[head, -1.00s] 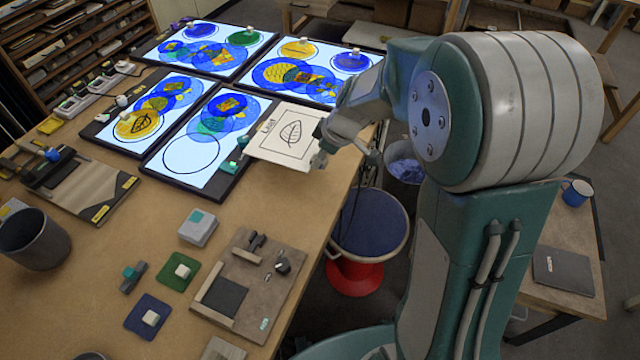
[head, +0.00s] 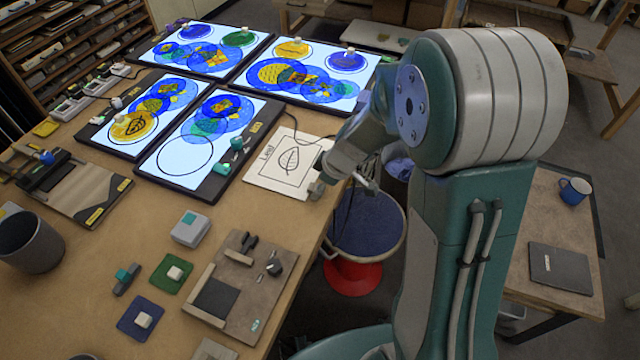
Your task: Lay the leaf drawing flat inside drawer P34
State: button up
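The leaf drawing (head: 287,160) is a white sheet with a framed black leaf outline and the handwritten word "Leaf". In the head view it is at the right edge of the wooden workbench, beside the lower light panel. My gripper (head: 320,180) is at the sheet's right edge and appears shut on it; the finger contact is small and partly hidden. The sheet looks about level, close to the bench top; I cannot tell whether it touches. A rack of shallow drawers (head: 62,48) stands at the upper left; no P34 label is legible.
Several lit panels with coloured glass discs (head: 205,145) fill the bench's far part. A board with tools (head: 240,285), a grey cup (head: 30,240) and small blocks stand nearer. A blue stool (head: 368,230) is beside the bench. Bare bench lies left of the sheet's near side.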

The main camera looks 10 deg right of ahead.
jog(key=shift+a+r, duration=0.1)
jog(key=shift+r, duration=0.2)
jog(key=v, duration=1.1)
jog(key=s+r+m+t+h, duration=0.1)
jog(key=s+r+m+h, duration=0.1)
jog(key=s+r+m, duration=0.3)
jog(key=s+d+r+m+t+h, duration=0.1)
jog(key=s+r+m, duration=0.4)
jog(key=s, duration=0.7)
jog(key=shift+s+m+t+h, duration=0.35)
jog(key=shift+m+t+h, duration=0.05)
jog(key=shift+t, duration=0.1)
jog(key=shift+o, duration=0.5)
jog(key=shift+s+r, duration=0.1)
jog(key=shift+s, duration=0.05)
